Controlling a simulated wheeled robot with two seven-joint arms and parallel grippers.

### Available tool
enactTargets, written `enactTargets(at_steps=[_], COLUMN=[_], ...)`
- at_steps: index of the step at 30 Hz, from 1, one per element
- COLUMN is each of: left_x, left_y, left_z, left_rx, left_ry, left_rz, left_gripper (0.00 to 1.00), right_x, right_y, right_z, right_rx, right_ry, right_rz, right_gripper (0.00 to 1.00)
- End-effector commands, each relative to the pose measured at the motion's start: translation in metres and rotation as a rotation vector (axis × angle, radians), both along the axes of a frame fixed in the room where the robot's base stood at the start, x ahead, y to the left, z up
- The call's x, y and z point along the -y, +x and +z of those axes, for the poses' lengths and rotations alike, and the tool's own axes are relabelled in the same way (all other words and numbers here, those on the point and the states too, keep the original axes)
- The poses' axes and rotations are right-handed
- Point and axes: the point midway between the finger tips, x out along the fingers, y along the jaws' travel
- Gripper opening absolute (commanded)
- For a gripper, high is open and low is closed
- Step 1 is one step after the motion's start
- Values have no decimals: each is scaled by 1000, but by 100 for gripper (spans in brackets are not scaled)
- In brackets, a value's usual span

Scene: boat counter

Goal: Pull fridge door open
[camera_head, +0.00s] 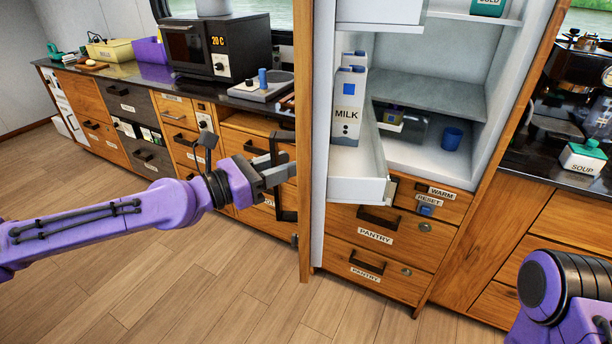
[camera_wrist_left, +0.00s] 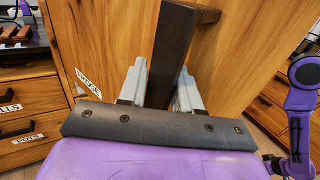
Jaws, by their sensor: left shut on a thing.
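The fridge door (camera_head: 304,130) stands open in the head view, its wooden outer face turned to the left. Its black bar handle (camera_head: 276,172) is upright on that face. My left gripper (camera_head: 284,176) is shut on the handle; in the left wrist view the handle (camera_wrist_left: 172,60) stands between the two grey fingers (camera_wrist_left: 160,90). The open fridge shows white shelves, milk cartons (camera_head: 347,105) in the door shelf and a blue cup (camera_head: 452,138) inside. My right arm shows at the lower right, but its gripper is out of the picture.
Pantry drawers (camera_head: 378,238) sit below the fridge. A counter (camera_head: 130,72) with a microwave oven (camera_head: 215,45) and bins runs along the left. Another counter with a soup container (camera_head: 583,157) stands at the right. The wooden floor (camera_head: 200,285) in front is clear.

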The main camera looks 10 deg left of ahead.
Motion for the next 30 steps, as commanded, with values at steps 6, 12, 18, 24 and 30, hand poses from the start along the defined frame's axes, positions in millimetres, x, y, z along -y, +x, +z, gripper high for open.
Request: enactTargets(at_steps=[6,12,18,24,30], left_x=[-20,-39,-59,-85,-111], left_y=[-2,-1,1,5,10], left_z=[-6,-9,-7,-7,-7], left_rx=[-6,-13,-11,-9,-9], left_ry=[3,3,1,2,2], left_rz=[-12,-22,-67,-121,-176], left_gripper=[0,0,0,0,0], right_x=[0,0,0,0,0], right_y=[0,0,0,0,0], right_z=[-13,-21,-29,-37,-44], right_rx=[0,0,0,0,0], right_ry=[0,0,0,0,0], right_rz=[0,0,0,0,0], right_gripper=[53,53,53,53,53])
